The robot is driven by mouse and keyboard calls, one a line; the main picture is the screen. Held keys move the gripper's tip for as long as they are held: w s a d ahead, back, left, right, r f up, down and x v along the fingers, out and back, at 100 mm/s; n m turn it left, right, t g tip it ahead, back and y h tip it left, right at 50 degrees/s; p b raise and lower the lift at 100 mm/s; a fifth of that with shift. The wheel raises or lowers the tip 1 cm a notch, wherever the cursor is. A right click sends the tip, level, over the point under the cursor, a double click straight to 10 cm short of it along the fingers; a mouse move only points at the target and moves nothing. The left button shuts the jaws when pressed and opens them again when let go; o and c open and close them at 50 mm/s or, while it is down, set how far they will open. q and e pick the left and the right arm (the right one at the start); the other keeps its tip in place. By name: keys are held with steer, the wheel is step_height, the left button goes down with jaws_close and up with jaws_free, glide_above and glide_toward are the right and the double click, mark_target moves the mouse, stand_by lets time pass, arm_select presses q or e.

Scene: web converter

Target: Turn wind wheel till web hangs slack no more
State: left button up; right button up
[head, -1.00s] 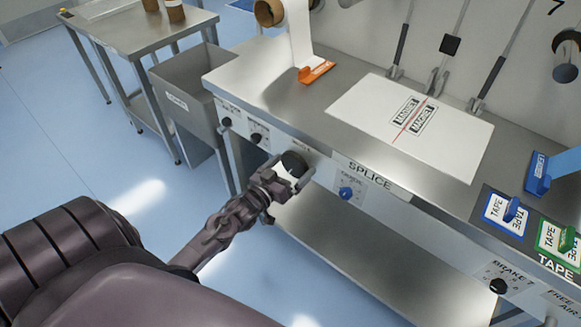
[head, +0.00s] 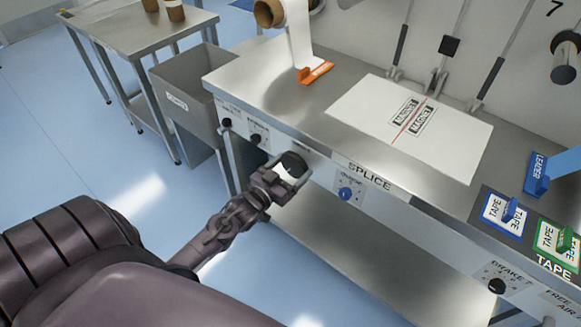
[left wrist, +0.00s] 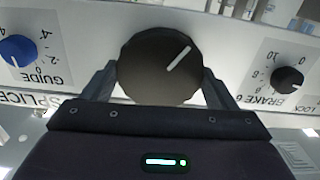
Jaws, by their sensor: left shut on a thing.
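The wind wheel (head: 292,164) is a large black knob on the front panel of the bench. In the left wrist view the wheel (left wrist: 160,66) fills the middle, its white pointer line slanting up to the right. My left gripper (head: 284,176) is shut on the wheel, one finger on each side of its rim, and it also shows in the left wrist view (left wrist: 160,85). The white web (head: 299,32) comes down from a brown-cored roll (head: 270,12) to an orange clip (head: 316,72) on the bench top. I cannot tell how slack it is. My right gripper is not in view.
A blue guide knob (head: 346,194) sits right of the wheel, and a black brake knob (head: 256,139) sits left of it. A white splice plate (head: 440,150) lies on the bench. A grey bin (head: 172,85) stands left of the bench.

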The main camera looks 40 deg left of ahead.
arm_select(q)
steer(key=m, duration=0.4)
steer(key=shift+m+p, duration=0.3)
steer(key=shift+p, duration=0.05)
steer(key=m, duration=0.4)
steer(key=shift+p, duration=0.3)
steer(key=m, duration=0.5)
steer(key=shift+f+m+p, duration=0.1)
steer(key=shift+m+p, duration=0.35)
steer(key=shift+m, duration=1.25)
steer(key=shift+d+m, duration=0.1)
steer(key=shift+m, duration=0.2)
